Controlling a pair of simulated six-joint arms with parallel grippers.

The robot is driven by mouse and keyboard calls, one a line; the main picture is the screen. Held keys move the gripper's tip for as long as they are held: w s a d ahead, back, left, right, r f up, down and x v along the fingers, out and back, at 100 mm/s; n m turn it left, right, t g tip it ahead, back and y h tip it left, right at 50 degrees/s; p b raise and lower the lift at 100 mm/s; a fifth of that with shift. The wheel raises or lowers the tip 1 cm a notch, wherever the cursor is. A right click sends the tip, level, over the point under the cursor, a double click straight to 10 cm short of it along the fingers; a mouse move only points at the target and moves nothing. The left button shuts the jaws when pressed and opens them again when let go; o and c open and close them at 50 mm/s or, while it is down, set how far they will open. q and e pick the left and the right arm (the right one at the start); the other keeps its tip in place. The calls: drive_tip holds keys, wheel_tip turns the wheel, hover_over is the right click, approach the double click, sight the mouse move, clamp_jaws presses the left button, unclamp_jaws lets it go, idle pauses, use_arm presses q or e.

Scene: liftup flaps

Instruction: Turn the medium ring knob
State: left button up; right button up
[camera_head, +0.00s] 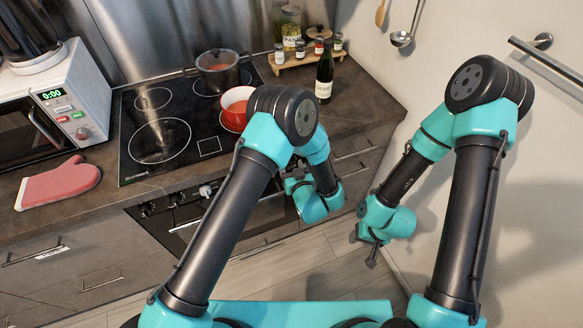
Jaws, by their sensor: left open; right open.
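The stove front has a row of small dark knobs (178,198) below the black cooktop (133,118). Part of the row is hidden behind my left arm, and I cannot tell which knob is the medium ring knob. My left gripper (296,184) is open and empty, close to the counter front to the right of the visible knobs. My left arm partly covers it. My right gripper (367,250) is open and empty, lower and farther right, above the floor and apart from the stove.
A red pot (236,101) and a dark pot (219,70) stand on the cooktop. A wine bottle (324,77) and a spice rack (291,61) are at the right. A microwave (52,112) and a red oven mitt (58,183) lie left. An oven handle (184,227) runs below the knobs.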

use_arm(q)
drive_tip(key=v, duration=0.7)
drive_tip(key=shift+s, duration=0.15)
idle(0.3)
